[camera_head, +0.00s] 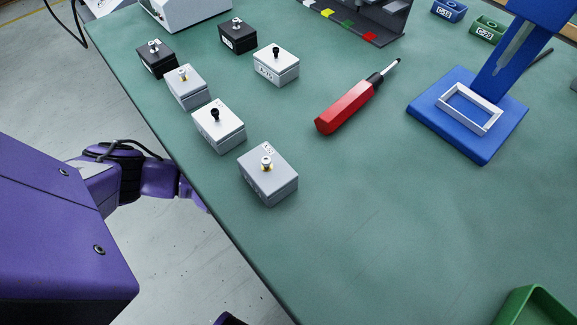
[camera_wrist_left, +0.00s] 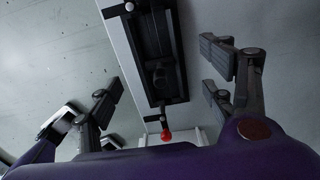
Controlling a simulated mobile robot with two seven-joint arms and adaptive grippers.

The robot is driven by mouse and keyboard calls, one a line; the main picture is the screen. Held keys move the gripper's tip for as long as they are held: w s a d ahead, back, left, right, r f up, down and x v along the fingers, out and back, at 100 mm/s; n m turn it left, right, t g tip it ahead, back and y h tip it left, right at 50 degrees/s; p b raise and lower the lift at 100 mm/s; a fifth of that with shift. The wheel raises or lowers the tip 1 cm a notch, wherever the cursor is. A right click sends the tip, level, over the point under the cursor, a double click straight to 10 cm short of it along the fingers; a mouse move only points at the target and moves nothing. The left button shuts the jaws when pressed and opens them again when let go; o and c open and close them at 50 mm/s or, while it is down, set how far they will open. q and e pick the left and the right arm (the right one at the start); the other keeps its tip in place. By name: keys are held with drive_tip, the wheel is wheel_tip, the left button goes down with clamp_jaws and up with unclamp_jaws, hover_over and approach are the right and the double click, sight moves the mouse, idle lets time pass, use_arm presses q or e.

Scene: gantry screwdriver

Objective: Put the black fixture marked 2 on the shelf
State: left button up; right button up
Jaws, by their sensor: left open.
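Two black fixtures with knobs on top stand on the green table at the upper left in the head view: one near the left edge (camera_head: 157,60), the other farther back (camera_head: 238,38). I cannot read their marks, so I cannot tell which is 2. A dark rack with coloured labels (camera_head: 385,22), possibly the shelf, stands at the back and is cut off by the frame top. My left gripper (camera_wrist_left: 160,80) is open and empty in the wrist view, away from the fixtures. In the head view its fingers are hidden. My right gripper is not in view.
Several grey and white fixtures (camera_head: 219,128) stand along the table's left side. A red screwdriver (camera_head: 346,105) lies mid-table. A blue stand (camera_head: 480,145) is at right, a green bin (camera_head: 537,308) at lower right. The front middle is clear. A red knob (camera_wrist_left: 166,135) shows in the wrist view.

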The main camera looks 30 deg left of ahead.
use_arm(q)
wheel_tip(320, 180, up, 7)
drive_tip(key=shift+r+p, duration=0.1)
drive_tip(key=shift+p, duration=1.15)
drive_tip(key=shift+r, duration=0.4)
